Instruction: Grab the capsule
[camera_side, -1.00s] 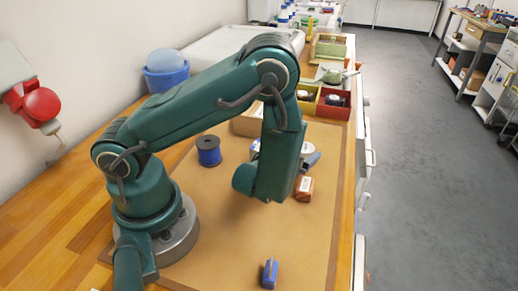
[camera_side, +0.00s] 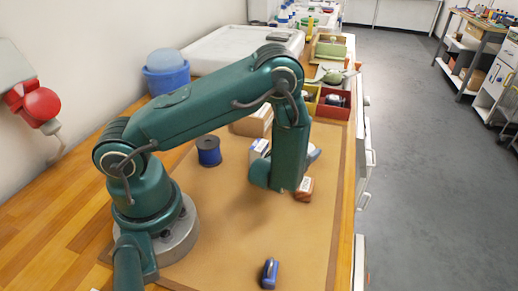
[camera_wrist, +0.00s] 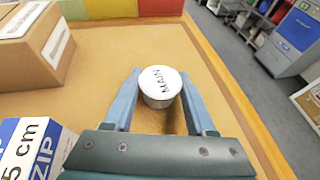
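In the wrist view a white, round-topped piece marked "MAIN" (camera_wrist: 160,84), which looks like the capsule, stands on the tan mat. My gripper (camera_wrist: 160,76) has its two blue-grey fingers spread, one on each side of the piece. The fingers look close to its sides; I cannot tell whether they touch it.
A blue and white "5 cm ZIP" box (camera_wrist: 32,150) and a cardboard box (camera_wrist: 35,50) are at left. An orange-brown block (camera_side: 304,189) lies beside my wrist. A blue spool (camera_side: 208,151) and a small blue item (camera_side: 270,273) are on the mat (camera_side: 215,230). Bins (camera_side: 334,107) stand behind.

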